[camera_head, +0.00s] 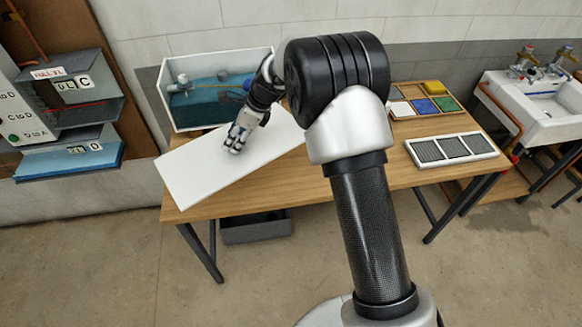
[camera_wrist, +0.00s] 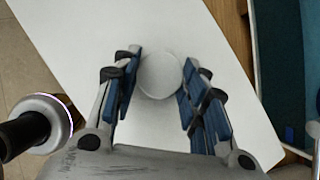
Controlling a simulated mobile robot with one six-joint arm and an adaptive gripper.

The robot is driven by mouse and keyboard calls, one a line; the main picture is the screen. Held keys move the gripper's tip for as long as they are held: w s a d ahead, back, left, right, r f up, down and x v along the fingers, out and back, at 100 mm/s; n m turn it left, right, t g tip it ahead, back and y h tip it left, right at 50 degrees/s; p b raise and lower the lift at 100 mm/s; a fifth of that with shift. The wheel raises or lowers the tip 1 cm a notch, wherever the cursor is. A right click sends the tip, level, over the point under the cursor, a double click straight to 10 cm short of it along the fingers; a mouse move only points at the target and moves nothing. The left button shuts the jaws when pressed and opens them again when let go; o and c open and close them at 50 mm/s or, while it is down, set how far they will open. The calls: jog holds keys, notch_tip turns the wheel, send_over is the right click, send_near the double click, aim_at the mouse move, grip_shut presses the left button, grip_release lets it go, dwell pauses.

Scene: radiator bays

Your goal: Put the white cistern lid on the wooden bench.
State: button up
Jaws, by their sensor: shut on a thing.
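The white cistern lid (camera_head: 190,176) is a flat slab with a round knob (camera_wrist: 160,72) in its middle, seen in the wrist view. My gripper (camera_head: 235,145) is shut on the knob, with a blue-padded finger on each side of it in the wrist view. The lid looks about level over the front left part of the wooden bench (camera_head: 285,186), and its left end reaches past the bench's left end. I cannot tell whether it touches the bench top. My arm hides part of the bench behind the lid.
The open white cistern (camera_head: 164,105) with blue water stands behind the lid. To the right are a tray of coloured squares (camera_head: 424,105) and a white frame with dark grilles (camera_head: 452,149). A dark bin (camera_head: 255,228) is under the bench. Bare wood shows in front.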

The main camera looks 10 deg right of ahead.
jog(key=w+a+m, duration=0.1)
jog(key=w+a+r+m+t+h, duration=0.1)
jog(key=w+m, duration=0.1)
jog(key=w+a+r+m+t, duration=0.1)
jog(key=m, duration=0.1)
jog(key=shift+w+a+r+h, duration=0.1)
jog(key=shift+w+a+h, duration=0.05)
jog(key=shift+h, duration=0.15)
notch_tip(320, 180, down, 20)
jog(key=b, duration=0.8)
jog(key=shift+b, duration=0.35)
jog(key=shift+r, duration=0.1)
jog(key=o, duration=1.4)
jog(key=shift+c, duration=0.2)
jog(key=p+v, duration=0.4)
jog(key=v, duration=0.8)
